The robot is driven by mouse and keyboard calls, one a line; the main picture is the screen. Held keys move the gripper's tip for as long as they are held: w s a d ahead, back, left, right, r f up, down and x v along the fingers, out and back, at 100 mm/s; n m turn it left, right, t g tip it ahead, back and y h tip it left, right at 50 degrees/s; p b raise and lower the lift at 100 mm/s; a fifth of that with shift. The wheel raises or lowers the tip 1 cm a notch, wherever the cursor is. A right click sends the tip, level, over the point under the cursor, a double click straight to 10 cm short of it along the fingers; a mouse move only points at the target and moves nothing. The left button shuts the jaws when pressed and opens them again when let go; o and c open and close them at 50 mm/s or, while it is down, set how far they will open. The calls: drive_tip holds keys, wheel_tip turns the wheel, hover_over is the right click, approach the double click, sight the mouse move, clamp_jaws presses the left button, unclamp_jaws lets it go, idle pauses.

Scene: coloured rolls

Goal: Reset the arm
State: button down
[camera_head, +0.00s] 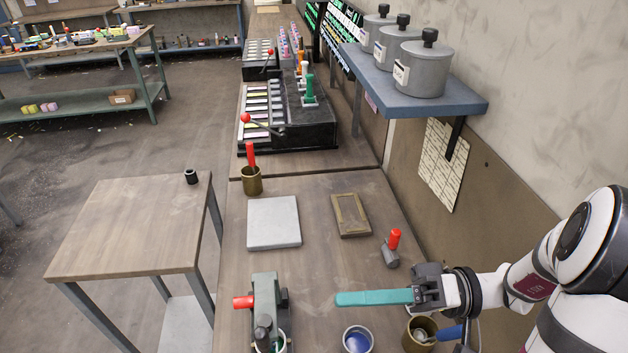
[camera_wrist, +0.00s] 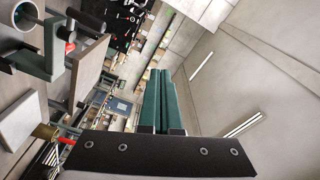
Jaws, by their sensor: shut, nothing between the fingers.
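My gripper (camera_head: 372,298) reaches in from the right in the head view, its long teal fingers pointing left above the workbench (camera_head: 318,262). The fingers are shut together with nothing between them. In the wrist view the green fingers (camera_wrist: 158,98) also lie side by side, and the camera looks across the room, tilted. My white arm (camera_head: 535,278) extends from the lower right. The gripper is apart from the objects around it.
On the bench are a green press with a red handle (camera_head: 265,308), a cup of blue (camera_head: 358,340), a brass pot (camera_head: 418,338), a red-handled tool (camera_head: 393,246), a wooden frame (camera_head: 337,216) and a grey slab (camera_head: 273,238). A shelf (camera_head: 440,101) holds three canisters. A side table (camera_head: 130,225) stands left.

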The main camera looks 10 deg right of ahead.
drive_tip(key=s+a+f+m+g+h, duration=0.1)
drive_tip(key=s+a+f+g+h, duration=0.1)
drive_tip(key=s+a+g+h, duration=0.5)
drive_tip(key=s+d+f+m+t+h, duration=0.4)
drive_tip(key=m+t+h, duration=0.1)
drive_tip(key=m+h, duration=0.3)
drive_tip(key=shift+f+h, duration=0.3)
drive_tip(key=shift+h, duration=0.4)
